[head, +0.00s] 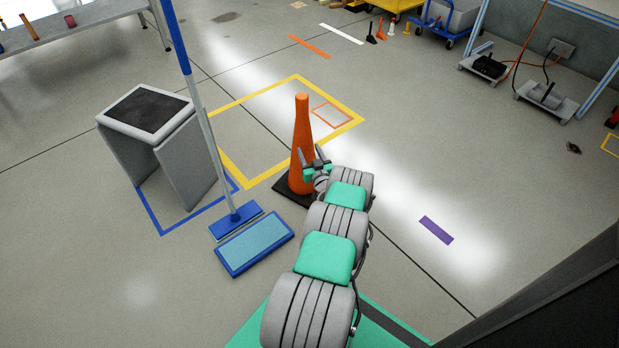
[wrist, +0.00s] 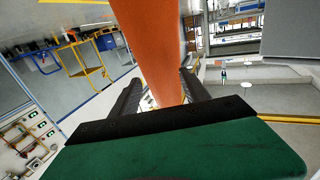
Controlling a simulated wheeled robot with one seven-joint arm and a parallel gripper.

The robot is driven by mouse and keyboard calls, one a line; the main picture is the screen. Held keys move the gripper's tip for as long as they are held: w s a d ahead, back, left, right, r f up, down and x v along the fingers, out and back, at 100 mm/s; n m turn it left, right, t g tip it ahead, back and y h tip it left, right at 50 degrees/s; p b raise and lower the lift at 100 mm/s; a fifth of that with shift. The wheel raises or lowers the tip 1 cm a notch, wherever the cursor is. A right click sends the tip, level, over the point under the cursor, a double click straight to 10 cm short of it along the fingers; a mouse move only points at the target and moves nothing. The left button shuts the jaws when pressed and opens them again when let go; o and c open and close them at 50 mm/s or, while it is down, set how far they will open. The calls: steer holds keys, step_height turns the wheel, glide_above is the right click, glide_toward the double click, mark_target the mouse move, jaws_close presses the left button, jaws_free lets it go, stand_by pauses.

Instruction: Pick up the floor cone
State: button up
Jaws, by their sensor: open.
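In the wrist view the cone (wrist: 150,45) fills the space between the two dark fingers of my gripper (wrist: 158,92). The fingers are open, one on each side of the cone. Whether either finger touches it I cannot tell. Part of the cone's lower body and base is hidden by my arm.
A grey stool (head: 160,155) with a black top stands left of the cone. A blue-handled mop (head: 205,130) leans upright between them, next to a blue tray (head: 254,243). Small cones (head: 380,30) stand far back. The floor to the right is mostly clear.

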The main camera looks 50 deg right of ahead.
steer(key=o, duration=1)
steer(key=shift+c, duration=0.2)
